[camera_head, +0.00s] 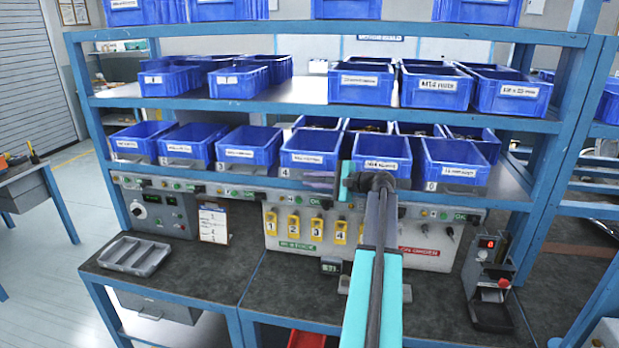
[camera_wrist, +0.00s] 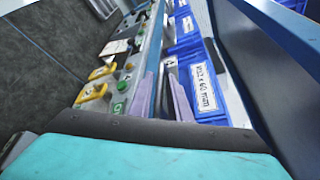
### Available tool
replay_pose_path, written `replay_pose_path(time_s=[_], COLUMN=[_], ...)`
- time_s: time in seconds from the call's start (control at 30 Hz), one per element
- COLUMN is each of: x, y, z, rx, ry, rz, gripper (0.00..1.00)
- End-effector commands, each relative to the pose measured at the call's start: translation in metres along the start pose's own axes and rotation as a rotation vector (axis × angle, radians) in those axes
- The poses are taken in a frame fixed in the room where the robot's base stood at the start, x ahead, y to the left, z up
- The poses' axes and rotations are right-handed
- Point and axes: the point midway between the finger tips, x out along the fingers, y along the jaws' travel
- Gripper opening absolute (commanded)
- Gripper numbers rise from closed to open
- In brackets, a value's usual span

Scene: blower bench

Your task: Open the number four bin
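The number four bin (camera_head: 309,153) is a blue open-topped bin with a white label on its front. It sits in the lower shelf row, with a small 4 plate at its lower left. My gripper (camera_head: 320,181) is just below and in front of its lower right front, pointing left. Its two pale purple fingers are apart with nothing between them. In the wrist view my gripper (camera_wrist: 166,97) shows the fingers open beside a labelled blue bin (camera_wrist: 205,90), which looks like the number four bin. I cannot tell whether they touch it.
Similar blue bins stand on both sides, such as the number three bin (camera_head: 248,147) and one to the right (camera_head: 382,157). A panel with yellow numbered switches (camera_head: 295,222) lies below the shelf. A grey tray (camera_head: 134,256) rests on the bench at left.

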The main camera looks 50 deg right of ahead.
Motion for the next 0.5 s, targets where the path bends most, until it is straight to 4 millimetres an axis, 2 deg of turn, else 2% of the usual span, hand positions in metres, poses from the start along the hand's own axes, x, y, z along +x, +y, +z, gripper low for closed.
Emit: replay_pose_path(time_s=[0.2,0.5], x=[0.0131,0.0139], y=[-0.0001,0.0003], z=[0.0001,-0.0001], rx=[0.001,0.0], ry=[0.0,0.0], rz=[0.0,0.0], gripper=[0.17,0.17])
